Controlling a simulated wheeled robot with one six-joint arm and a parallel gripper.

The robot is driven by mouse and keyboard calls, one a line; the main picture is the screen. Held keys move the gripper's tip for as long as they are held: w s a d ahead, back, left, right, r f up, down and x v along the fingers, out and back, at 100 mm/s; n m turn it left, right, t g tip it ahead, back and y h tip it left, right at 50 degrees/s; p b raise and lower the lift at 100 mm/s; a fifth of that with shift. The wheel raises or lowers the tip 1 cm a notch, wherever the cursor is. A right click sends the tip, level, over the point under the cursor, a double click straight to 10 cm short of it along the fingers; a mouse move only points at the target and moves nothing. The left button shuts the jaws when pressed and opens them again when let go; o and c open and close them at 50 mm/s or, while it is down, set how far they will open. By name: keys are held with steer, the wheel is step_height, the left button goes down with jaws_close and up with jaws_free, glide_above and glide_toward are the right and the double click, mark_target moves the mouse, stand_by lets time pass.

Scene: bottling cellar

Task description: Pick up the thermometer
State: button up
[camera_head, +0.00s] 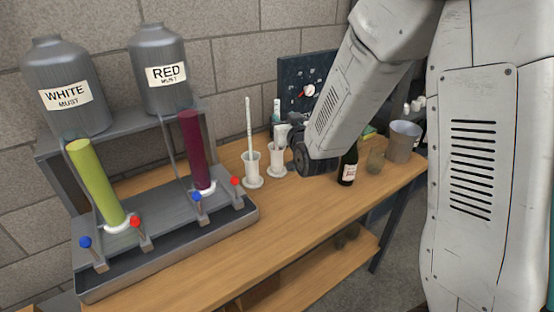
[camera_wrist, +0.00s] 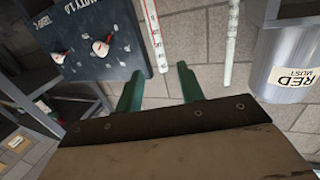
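A white stick with a red line and scale marks, which looks like the thermometer (camera_wrist: 153,35), shows at the top of the wrist view. Its lower end appears between the fingertips of my gripper (camera_wrist: 160,70). The two green fingers are apart, and I cannot tell how far beyond them the stick is. A second pale marked rod (camera_wrist: 231,42) is to the right of the fingers. In the head view a tall pale rod (camera_head: 249,122) stands in the left white cup (camera_head: 252,170). The right white cup (camera_head: 277,162) is beside my wrist, its contents partly hidden.
A dark board with red-and-white dials (camera_wrist: 82,35) is at the left of the wrist view. A red must tank (camera_wrist: 293,75) is at the right. In the head view, a dispenser stand (camera_head: 160,245), a dark bottle (camera_head: 348,168) and a grey bucket (camera_head: 403,142) share the wooden table (camera_head: 290,215).

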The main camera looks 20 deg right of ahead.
mark_target(278, 108)
steer(key=shift+w+r, duration=0.1)
steer(key=shift+w, duration=3.9)
jaws_close()
